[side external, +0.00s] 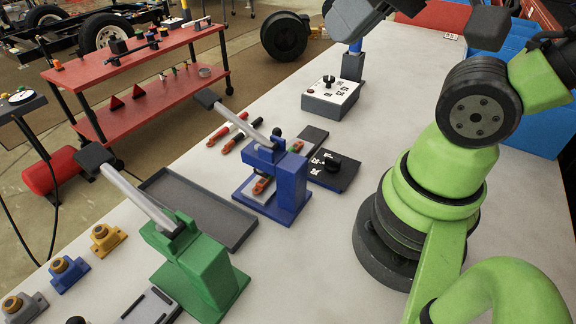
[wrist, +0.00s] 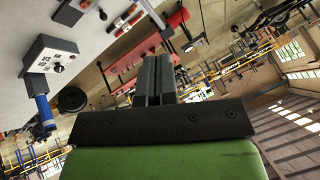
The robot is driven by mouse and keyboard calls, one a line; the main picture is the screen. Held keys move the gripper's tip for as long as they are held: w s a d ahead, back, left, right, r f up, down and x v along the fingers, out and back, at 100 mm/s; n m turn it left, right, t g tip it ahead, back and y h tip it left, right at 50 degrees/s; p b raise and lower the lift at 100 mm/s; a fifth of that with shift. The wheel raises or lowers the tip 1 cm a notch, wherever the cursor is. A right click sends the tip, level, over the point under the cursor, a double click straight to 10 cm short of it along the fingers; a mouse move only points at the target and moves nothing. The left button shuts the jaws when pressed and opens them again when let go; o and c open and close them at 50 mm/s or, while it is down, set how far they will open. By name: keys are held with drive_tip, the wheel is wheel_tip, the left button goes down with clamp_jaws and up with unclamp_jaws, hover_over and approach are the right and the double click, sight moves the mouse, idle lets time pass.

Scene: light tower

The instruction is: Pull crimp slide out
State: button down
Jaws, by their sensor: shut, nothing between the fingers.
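A blue lever press (side external: 292,195) stands mid-table in the side view, its handle raised up and left. A light grey slide plate (side external: 250,189) sits in its base, with a small red-and-green piece (side external: 262,184) on it under the press head. A green lever press (side external: 205,270) stands nearer the camera, with another flat grey slide (side external: 152,306) at its front. Which of the two is the crimp slide is not marked. My gripper (wrist: 153,62) shows in the wrist view, fingers together and empty, far from both presses. Its fingertips are not visible in the side view.
A grey tray (side external: 197,210) lies between the presses. Small coloured blocks (side external: 108,238) line the left edge. A red cart (side external: 135,75) stands off the table.

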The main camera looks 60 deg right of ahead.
drive_tip(key=c, duration=1.8)
unclamp_jaws()
drive_tip(key=o, duration=0.4)
drive_tip(key=shift+w, duration=0.1)
drive_tip(key=shift+c, duration=0.2)
drive_tip(key=o, duration=0.5)
drive_tip(key=shift+g+h, duration=0.4)
drive_tip(key=shift+g, duration=0.4)
drive_tip(key=w, duration=0.1)
drive_tip(key=w+d, duration=0.1)
drive_tip(key=w, duration=0.2)
drive_tip(key=shift+w+d+f, duration=0.15)
drive_tip(key=shift+w+d, duration=0.05)
drive_tip(key=shift+d, duration=0.15)
drive_tip(key=shift+c, duration=0.2)
drive_tip(key=g+h, duration=0.1)
drive_tip(key=g, duration=0.5)
hover_over(277, 129)
wheel_tip(277, 129, down, 18)
wheel_tip(277, 129, down, 9)
drive_tip(key=shift+f, duration=0.1)
drive_tip(key=shift+c, duration=0.2)
